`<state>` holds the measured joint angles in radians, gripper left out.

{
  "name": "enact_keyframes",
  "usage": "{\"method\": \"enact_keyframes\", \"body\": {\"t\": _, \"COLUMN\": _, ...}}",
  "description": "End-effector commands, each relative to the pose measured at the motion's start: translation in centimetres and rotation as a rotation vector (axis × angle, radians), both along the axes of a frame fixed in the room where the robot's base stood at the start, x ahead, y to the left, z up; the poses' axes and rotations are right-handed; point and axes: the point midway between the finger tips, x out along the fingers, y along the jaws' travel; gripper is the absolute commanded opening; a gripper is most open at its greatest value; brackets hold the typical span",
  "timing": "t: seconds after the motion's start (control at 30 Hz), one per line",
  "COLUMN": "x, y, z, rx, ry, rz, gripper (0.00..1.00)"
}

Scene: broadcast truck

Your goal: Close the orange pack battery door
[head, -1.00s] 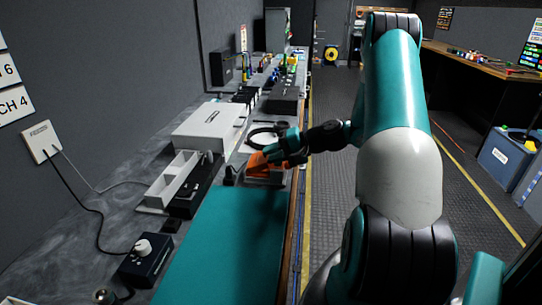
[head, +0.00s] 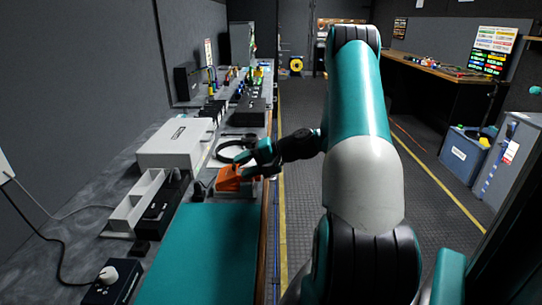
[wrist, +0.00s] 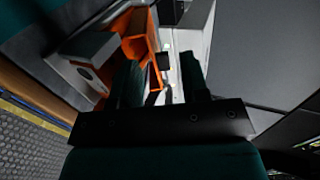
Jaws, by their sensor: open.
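The orange pack (head: 229,181) sits on the bench just beyond the teal mat. In the wrist view it shows as an orange body (wrist: 141,24) with a grey block (wrist: 88,52) beside it. Orange edges continue down behind my fingers, and I cannot tell how far the battery door stands open. My gripper (head: 258,160) is at the right side of the pack, close to its top. In the wrist view my gripper (wrist: 162,82) is open, with its two dark teal fingers apart and pointing at the pack. Whether a finger touches the pack is unclear.
The teal mat (head: 205,255) is clear. A white case (head: 176,143), a grey divided tray (head: 135,205) and a black box (head: 163,205) stand left of the pack. A dark ring-shaped thing (head: 232,150) lies behind it. The floor aisle (head: 310,150) is open to the right.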

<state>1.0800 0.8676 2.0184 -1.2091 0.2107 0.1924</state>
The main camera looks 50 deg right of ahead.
Motion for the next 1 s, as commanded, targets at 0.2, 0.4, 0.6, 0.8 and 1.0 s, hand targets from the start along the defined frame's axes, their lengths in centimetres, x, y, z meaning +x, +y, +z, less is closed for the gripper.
{"method": "enact_keyframes", "body": {"t": 0.2, "x": -3.9, "y": -2.8, "z": 1.8, "rx": -0.003, "ry": -0.001, "rz": -0.006, "gripper": 0.41}}
{"method": "enact_keyframes", "body": {"t": 0.4, "x": -7.8, "y": -5.6, "z": 3.9, "rx": -0.003, "ry": -0.001, "rz": -0.005, "gripper": 0.41}}
{"method": "enact_keyframes", "body": {"t": 0.6, "x": -10.7, "y": -7.6, "z": 5.4, "rx": -0.002, "ry": -0.001, "rz": -0.003, "gripper": 0.41}}
{"method": "enact_keyframes", "body": {"t": 0.8, "x": -12.0, "y": -8.5, "z": 6.2, "rx": -0.001, "ry": -0.001, "rz": -0.001, "gripper": 0.41}}
{"method": "enact_keyframes", "body": {"t": 1.0, "x": -12.1, "y": -8.6, "z": 6.2, "rx": 0.000, "ry": 0.000, "rz": 0.000, "gripper": 0.41}}
